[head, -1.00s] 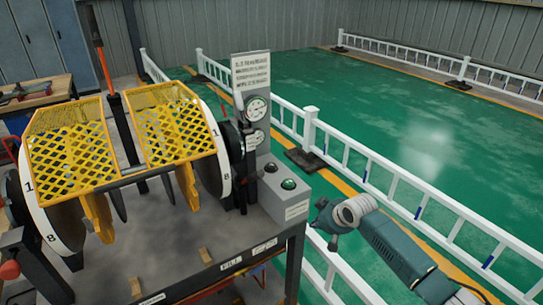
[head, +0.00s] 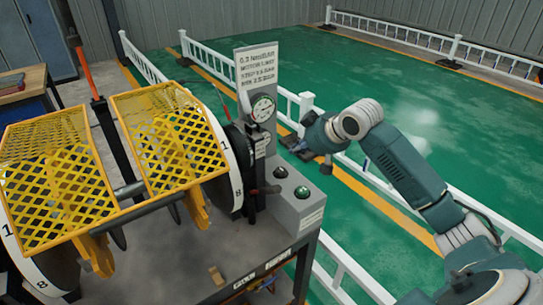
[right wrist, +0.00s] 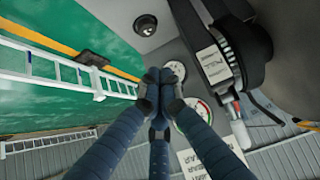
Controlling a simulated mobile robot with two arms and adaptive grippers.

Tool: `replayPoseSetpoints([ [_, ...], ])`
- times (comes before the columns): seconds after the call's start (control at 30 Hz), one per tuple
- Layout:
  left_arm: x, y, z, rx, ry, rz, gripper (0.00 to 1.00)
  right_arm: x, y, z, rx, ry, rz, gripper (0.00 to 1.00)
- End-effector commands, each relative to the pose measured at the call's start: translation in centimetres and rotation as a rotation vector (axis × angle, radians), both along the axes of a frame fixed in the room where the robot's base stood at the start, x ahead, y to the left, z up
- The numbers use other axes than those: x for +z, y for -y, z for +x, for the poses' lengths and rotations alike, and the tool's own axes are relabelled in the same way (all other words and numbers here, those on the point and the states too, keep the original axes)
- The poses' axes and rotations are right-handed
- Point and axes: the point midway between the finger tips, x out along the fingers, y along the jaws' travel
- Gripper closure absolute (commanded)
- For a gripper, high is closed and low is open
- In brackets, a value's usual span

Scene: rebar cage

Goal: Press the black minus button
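A grey control box (head: 297,213) at the machine's right end carries two round buttons. The one nearer the gauges is a dark button (head: 281,172); the other is a green button (head: 302,192). No minus mark is readable. In the right wrist view one dark round button (right wrist: 146,25) shows on the grey panel; I cannot tell which one it is. My right gripper (head: 297,147) is above and behind the box, apart from the buttons. In the right wrist view its fingers (right wrist: 160,88) are together and empty, below the button in the picture. My left gripper is not in view.
A pressure gauge (head: 262,108) and a sign panel (head: 257,66) stand upright behind the box. Yellow mesh guards (head: 170,135) and a numbered disc (head: 224,165) lie to the left. A white railing (head: 345,262) runs behind on the right, over open green floor.

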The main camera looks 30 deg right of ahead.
Motion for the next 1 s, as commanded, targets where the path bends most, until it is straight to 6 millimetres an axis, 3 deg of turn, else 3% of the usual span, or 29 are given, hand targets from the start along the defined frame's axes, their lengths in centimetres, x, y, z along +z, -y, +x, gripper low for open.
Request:
replayPoseSetpoints([
  [0.17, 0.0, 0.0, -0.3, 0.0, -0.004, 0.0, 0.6, 0.3, -0.1, -0.1, 0.003, 0.0, -0.001, 1.0],
  [0.5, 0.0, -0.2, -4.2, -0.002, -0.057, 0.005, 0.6, -0.2, -0.1, 0.5, 0.002, 0.0, 0.002, 1.0],
  [0.67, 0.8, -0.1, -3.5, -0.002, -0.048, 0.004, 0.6, -1.9, -0.3, 2.2, 0.001, -0.002, 0.004, 1.0],
  [0.9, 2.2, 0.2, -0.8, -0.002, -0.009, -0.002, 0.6, -5.5, -0.6, 5.9, -0.001, -0.001, 0.003, 1.0],
  [1.0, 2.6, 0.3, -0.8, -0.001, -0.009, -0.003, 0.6, -6.8, -0.7, 7.1, 0.001, -0.001, 0.003, 1.0],
])
